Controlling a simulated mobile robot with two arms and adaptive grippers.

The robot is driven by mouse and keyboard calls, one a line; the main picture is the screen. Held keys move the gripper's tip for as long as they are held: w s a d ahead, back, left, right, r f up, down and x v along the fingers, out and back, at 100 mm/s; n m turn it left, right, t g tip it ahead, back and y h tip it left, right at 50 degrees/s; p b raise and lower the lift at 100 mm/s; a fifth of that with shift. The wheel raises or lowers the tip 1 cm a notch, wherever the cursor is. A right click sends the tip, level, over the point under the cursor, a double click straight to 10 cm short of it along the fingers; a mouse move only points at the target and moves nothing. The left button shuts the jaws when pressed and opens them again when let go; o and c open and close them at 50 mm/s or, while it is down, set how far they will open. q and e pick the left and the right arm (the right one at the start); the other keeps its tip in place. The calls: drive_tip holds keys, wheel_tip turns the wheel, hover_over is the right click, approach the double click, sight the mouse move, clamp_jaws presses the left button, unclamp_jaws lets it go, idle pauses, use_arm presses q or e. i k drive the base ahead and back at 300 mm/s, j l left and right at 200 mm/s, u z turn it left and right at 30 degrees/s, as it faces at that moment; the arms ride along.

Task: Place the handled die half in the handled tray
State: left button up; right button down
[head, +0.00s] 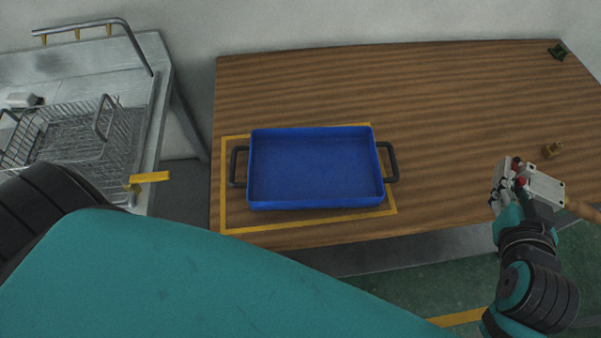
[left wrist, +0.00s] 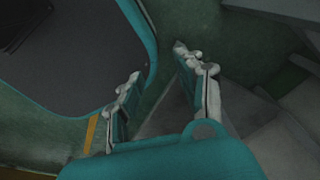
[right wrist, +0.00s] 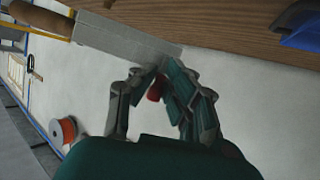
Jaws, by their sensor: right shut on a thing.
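The handled die half (head: 546,188) is a grey metal block with a wooden handle, at the right in the head view. My right gripper (head: 513,178) is shut on it near the table's front right edge. In the right wrist view the block (right wrist: 125,41) lies across the fingertips (right wrist: 155,70), its handle pointing to the upper left. The handled tray (head: 316,203) is blue with two black handles and is empty on the table, well left of my right gripper. My left gripper (left wrist: 158,62) is open and empty in the left wrist view.
The wooden table (head: 450,100) has wide free room right of the tray. A yellow outline (head: 224,200) surrounds the tray. A metal bench with a wire basket (head: 75,140) stands left.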

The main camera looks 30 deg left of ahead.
sight(313, 157)
drive_tip(key=k+j+z, duration=0.2)
drive_tip(key=k+j, duration=0.6)
drive_tip(key=j+z, duration=0.1)
drive_tip(key=j, duration=0.6)
drive_tip(key=i+j, duration=0.1)
drive_tip(key=j, duration=0.6)
drive_tip(key=i+z, duration=0.05)
